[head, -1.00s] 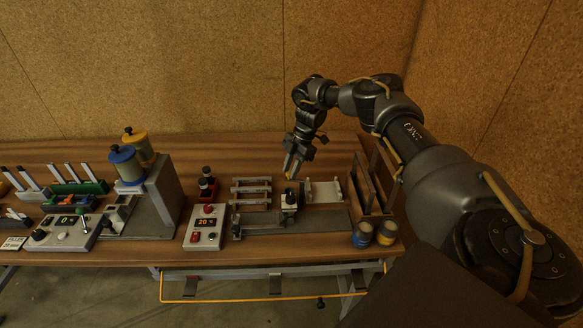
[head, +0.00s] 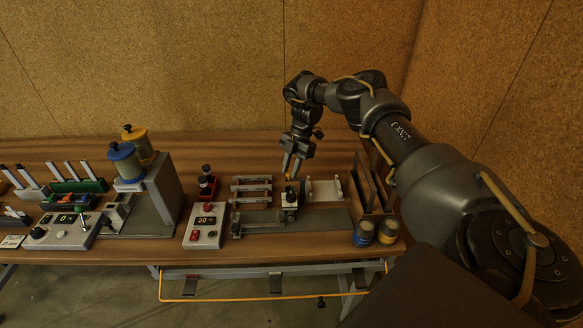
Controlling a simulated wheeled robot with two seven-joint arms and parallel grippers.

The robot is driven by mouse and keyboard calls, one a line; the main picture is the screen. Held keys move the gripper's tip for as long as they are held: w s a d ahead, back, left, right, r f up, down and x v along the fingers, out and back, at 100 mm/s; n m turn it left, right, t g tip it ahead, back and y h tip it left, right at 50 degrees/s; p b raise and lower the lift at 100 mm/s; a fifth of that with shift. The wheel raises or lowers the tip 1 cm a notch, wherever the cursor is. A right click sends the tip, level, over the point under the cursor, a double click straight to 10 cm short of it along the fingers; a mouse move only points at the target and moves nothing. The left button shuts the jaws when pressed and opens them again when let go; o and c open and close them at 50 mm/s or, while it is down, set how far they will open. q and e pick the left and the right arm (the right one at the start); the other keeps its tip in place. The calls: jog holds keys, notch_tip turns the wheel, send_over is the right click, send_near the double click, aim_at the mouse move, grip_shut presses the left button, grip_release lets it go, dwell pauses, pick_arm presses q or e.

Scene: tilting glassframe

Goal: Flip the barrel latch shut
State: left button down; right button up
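What looks like the latch fixture is a small dark and pale block (head: 289,198) on a grey rail (head: 325,218) at the middle of the bench. The barrel and the latch's exact position are too small to make out. My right gripper (head: 291,177) points down just above this block, with its fingertips close to its top. I cannot tell whether they touch it, or how far apart the fingers are. My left gripper is not in view.
To the right are a pale cradle (head: 324,190), upright dark panels (head: 372,188) and two small jars (head: 374,234). A dispenser with canisters (head: 127,163) stands further left.

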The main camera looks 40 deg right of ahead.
jog(key=shift+o, duration=1.3)
jog(key=shift+r, duration=0.1)
jog(key=shift+w+d+r, duration=0.1)
jog(key=shift+d+r, duration=0.1)
jog(key=shift+r, duration=0.05)
jog(key=b+v, duration=0.1)
jog(key=v, duration=0.9)
jog(key=shift+b, duration=0.3)
jog(key=shift+a, duration=0.15)
